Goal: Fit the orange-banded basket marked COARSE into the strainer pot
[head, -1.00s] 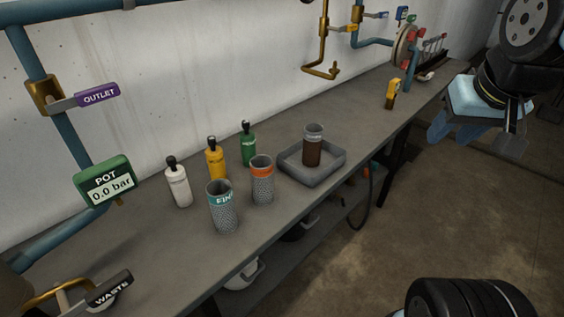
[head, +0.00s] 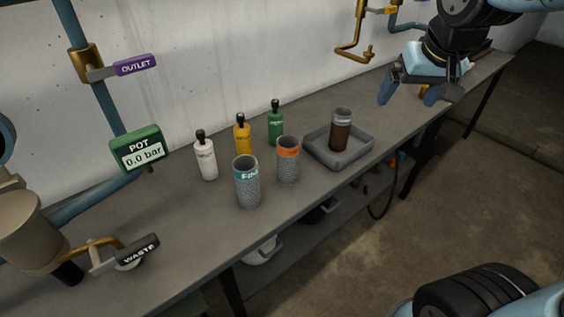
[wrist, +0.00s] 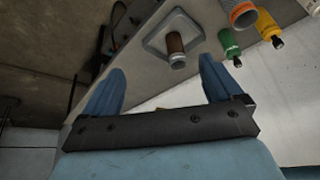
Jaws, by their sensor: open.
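The orange-banded mesh basket (head: 288,165) stands upright on the bench, just right of a teal-banded basket (head: 247,185) whose label reads "FIN" as far as it shows. The marking on the orange band is not legible. The orange-banded basket also shows at the top of the wrist view (wrist: 240,13). The strainer pot (head: 30,235) seems to be the beige vessel at the left edge, only partly in view. My gripper (head: 408,95) is open and empty, above the right part of the bench, beyond the grey tray. Its two blue fingers stand apart in the wrist view (wrist: 162,90).
A grey tray (head: 368,154) holds a brown-filled cylinder (head: 341,132). White (head: 206,160), yellow (head: 242,137) and green (head: 275,125) bottles stand behind the baskets. A WASTE valve handle (head: 138,251), POT gauge (head: 138,150) and OUTLET handle (head: 134,65) are at left.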

